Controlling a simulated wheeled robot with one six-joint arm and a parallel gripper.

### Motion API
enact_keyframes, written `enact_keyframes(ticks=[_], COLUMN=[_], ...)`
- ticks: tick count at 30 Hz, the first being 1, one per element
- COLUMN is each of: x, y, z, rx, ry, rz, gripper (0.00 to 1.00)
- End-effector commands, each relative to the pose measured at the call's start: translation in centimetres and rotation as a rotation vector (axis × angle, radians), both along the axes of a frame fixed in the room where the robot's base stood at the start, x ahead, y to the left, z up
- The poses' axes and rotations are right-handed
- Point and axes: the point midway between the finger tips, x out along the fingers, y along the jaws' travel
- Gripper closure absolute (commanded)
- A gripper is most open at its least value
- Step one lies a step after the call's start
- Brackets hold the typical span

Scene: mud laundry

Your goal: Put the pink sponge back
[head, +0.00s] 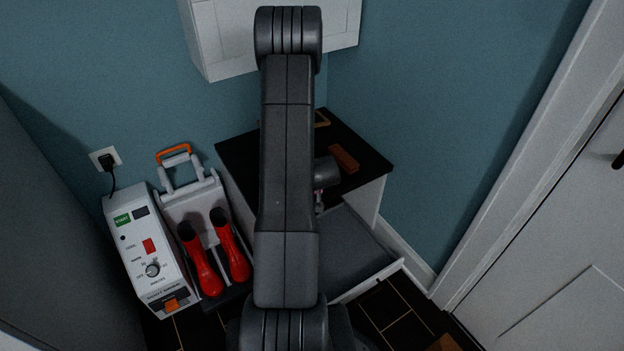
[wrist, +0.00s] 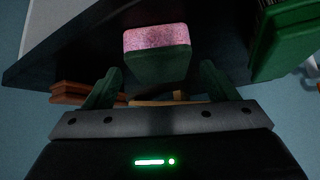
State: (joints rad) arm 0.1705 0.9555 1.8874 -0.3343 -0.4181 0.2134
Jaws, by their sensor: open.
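The pink sponge (wrist: 157,40), pink on one face with a dark green body, shows at the upper middle of the wrist view. My gripper (wrist: 158,68) is open, with one dark green finger on each side of the sponge's lower part. Narrow gaps show between the fingers and the sponge. Behind the sponge is a dark surface; I cannot tell whether the sponge rests on it.
A dark-topped cabinet (head: 362,138) holds a brown block (head: 343,158); its grey-lined drawer (head: 345,250) is open. A white machine (head: 150,255) and a rack with red boot-shaped pieces (head: 205,262) stand left. A green object (wrist: 290,45) is right in the wrist view. A white door stands right.

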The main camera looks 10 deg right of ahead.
Motion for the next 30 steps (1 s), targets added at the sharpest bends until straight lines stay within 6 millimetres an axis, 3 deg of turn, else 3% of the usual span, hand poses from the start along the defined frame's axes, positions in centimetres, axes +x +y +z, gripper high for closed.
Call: enact_keyframes(ticks=[6,12,30], x=[-3.2,-5.4,-6.4], y=[-0.2,-0.2,-0.2], z=[4.2,6.6,7.5], rx=[0.0,0.0,0.0], ry=[-0.001,-0.002,0.0], rz=[-0.001,0.0,0.0], gripper=[0.21,0.21,0.21])
